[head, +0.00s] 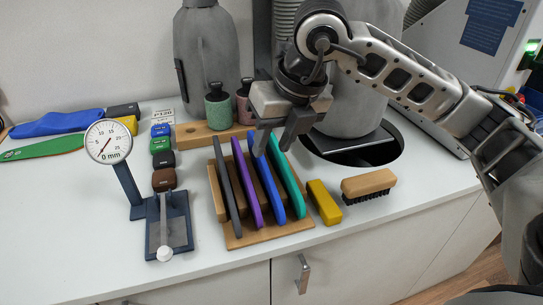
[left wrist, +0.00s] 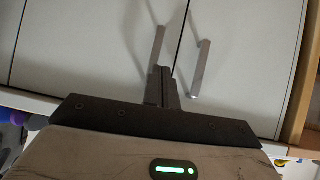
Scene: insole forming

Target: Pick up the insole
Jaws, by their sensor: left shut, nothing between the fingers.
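Several flat slabs stand upright in a slotted wooden rack (head: 240,240): grey (head: 228,190), purple (head: 246,185), blue (head: 268,185) and teal (head: 287,175). They look like insoles on edge. My right gripper (head: 274,146) reaches down over the back of the rack, its fingers apart. The fingertips are at the far upper ends of the blue and teal slabs, with the teal one seemingly between them; contact is unclear. My left gripper (left wrist: 162,72) is shut and empty in the left wrist view, in front of cabinet doors. It is outside the head view.
A blue (head: 58,123) and a green (head: 42,149) insole-like shape lie at the far left. A dial gauge (head: 108,141) stands left of the rack. A yellow block (head: 323,202) and a brush (head: 368,184) lie to the right. A round opening (head: 385,150) is behind them.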

